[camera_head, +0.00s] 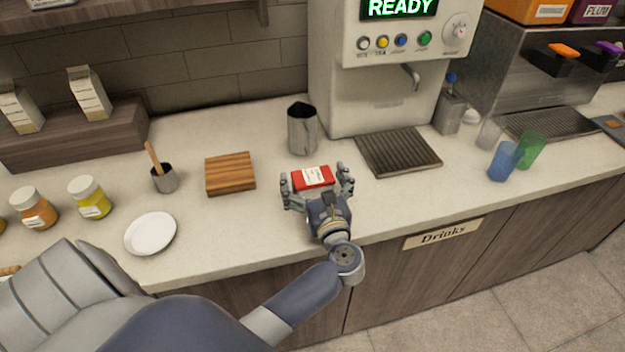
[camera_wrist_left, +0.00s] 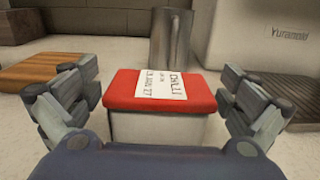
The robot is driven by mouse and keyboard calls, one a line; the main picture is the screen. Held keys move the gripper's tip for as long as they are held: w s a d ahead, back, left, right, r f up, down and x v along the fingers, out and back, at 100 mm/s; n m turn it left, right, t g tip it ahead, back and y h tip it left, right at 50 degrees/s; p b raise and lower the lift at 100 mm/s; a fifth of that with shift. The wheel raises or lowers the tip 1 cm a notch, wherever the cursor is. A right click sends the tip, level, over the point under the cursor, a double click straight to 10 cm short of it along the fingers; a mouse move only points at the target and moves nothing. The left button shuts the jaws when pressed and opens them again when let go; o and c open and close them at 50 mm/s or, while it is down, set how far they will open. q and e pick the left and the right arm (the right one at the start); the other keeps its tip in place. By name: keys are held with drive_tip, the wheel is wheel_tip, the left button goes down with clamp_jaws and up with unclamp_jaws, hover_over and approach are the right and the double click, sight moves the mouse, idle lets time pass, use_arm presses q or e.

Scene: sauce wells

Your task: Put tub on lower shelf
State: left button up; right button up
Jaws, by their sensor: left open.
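A tub (camera_head: 313,177) with a red lid and a white label stands on the counter in front of a metal pitcher. In the left wrist view the tub (camera_wrist_left: 160,100) shows a white body under its red lid, upright between my fingers. My left gripper (camera_head: 318,186) is open, with one finger on each side of the tub. In the left wrist view the left gripper (camera_wrist_left: 165,105) shows gaps between both fingers and the tub. No lower shelf can be clearly made out in these frames. My right gripper is not in view.
The metal pitcher (camera_head: 302,130) and a drinks machine (camera_head: 385,95) stand behind the tub. A wooden block (camera_head: 230,174) is to the left, with a white plate (camera_head: 151,233) and jars beyond. Blue (camera_head: 504,161) and green (camera_head: 531,150) cups stand at right. The counter's front edge is close.

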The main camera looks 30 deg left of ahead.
use_arm(q)
drive_tip(key=c, duration=1.3)
drive_tip(key=shift+c, duration=0.7)
drive_tip(key=shift+r, duration=0.1)
